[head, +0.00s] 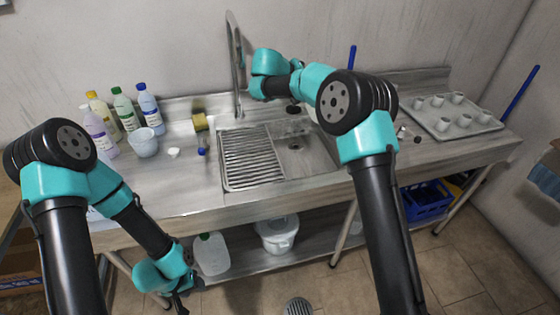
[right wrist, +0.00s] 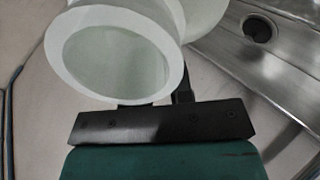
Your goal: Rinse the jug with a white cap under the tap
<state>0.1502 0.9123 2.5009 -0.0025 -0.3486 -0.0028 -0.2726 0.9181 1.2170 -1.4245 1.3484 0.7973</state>
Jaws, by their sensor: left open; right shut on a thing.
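My right gripper (right wrist: 182,97) is shut on a pale, hollow thing (right wrist: 115,55) with a round open end, seen in the right wrist view. It is likely the jug, but I see no cap on it. In the head view my right arm hides most of it over the sink (head: 318,160). The tall grey tap (head: 236,65) stands at the back of the sink, left of that gripper. I cannot tell whether water runs. A small white cap-like piece (head: 173,153) lies on the counter. My left gripper (head: 180,296) is open and low, in front of the counter.
Several bottles (head: 124,110) and a pale tub (head: 143,143) stand at the counter's left. A ribbed rack (head: 250,158) covers the sink's left part. A tray of cups (head: 450,118) is at right. Below are a green-capped jug (head: 211,254), a lidded bucket (head: 277,236) and a blue crate (head: 427,202).

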